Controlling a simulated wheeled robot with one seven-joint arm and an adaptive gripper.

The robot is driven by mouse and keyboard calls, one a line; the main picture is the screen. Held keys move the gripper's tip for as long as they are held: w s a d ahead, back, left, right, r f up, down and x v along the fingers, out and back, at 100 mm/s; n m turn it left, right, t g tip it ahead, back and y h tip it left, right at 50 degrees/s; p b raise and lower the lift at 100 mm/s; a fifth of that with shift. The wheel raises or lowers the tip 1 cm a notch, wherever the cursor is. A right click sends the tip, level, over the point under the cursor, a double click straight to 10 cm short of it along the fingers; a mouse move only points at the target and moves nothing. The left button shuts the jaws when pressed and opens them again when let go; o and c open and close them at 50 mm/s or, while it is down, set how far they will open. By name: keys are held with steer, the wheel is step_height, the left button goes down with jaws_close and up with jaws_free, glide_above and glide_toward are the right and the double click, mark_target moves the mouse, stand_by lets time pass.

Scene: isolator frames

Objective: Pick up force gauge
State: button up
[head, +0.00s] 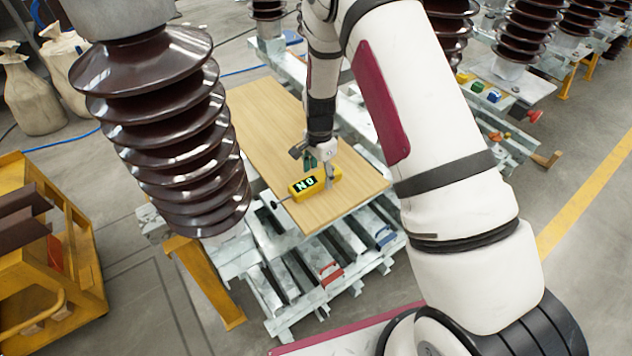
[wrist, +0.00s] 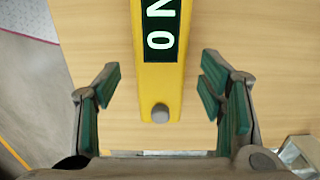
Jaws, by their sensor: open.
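The force gauge (head: 306,187) is a yellow box with a dark display reading bright characters and a thin rod at one end. It lies on a wooden board. In the wrist view the gauge (wrist: 174,84) runs down from the top edge, with a grey round knob at its near end; its far part is out of view. My gripper (head: 319,170) is over the gauge in the head view. In the wrist view my gripper (wrist: 160,95) is open, one green-padded finger on each side of the gauge, with wood showing between each finger and the gauge.
The wooden board (head: 262,128) rests on a grey metal frame (head: 345,240). A large brown ribbed insulator (head: 165,130) stands to the left. A yellow cart (head: 85,275) is at the far left. Red (head: 330,273) and blue (head: 385,236) clamp-like items are on the frame. Most of the board is bare.

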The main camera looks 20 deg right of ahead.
steer(key=shift+f, duration=0.9)
jaws_close()
steer(key=shift+w, duration=0.1)
steer(key=shift+r, duration=0.1)
